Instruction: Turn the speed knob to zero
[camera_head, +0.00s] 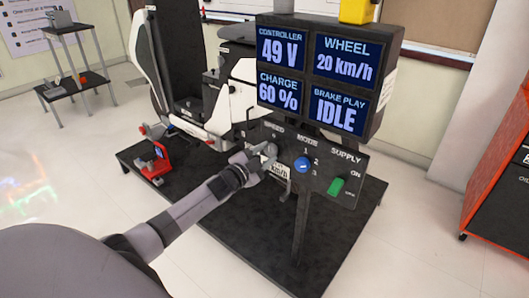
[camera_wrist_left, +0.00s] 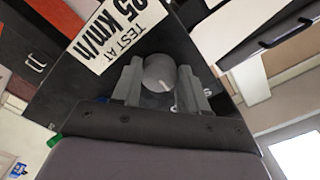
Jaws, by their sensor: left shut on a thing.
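The speed knob (camera_wrist_left: 159,72) is a round grey knob with a pale pointer mark, on the dark control panel (camera_head: 320,150). In the head view it shows partly (camera_head: 271,150), under the SPEED label and behind my gripper. My left gripper (camera_head: 262,158) reaches in from the left. In the left wrist view its two grey fingers (camera_wrist_left: 160,85) are shut on the speed knob, one on each side. The display (camera_head: 318,80) above reads WHEEL 20 km/h, CONTROLLER 49 V, CHARGE 60 % and BRAKE PLAY IDLE. My right gripper is not in view.
The blue mode knob (camera_head: 302,165) and green supply switch (camera_head: 336,187) sit right of the speed knob. A white label (camera_wrist_left: 125,28) reading TEST AT hangs close to the fingers. A red clamp-like part (camera_head: 155,163) stands on the dark platform (camera_head: 225,245).

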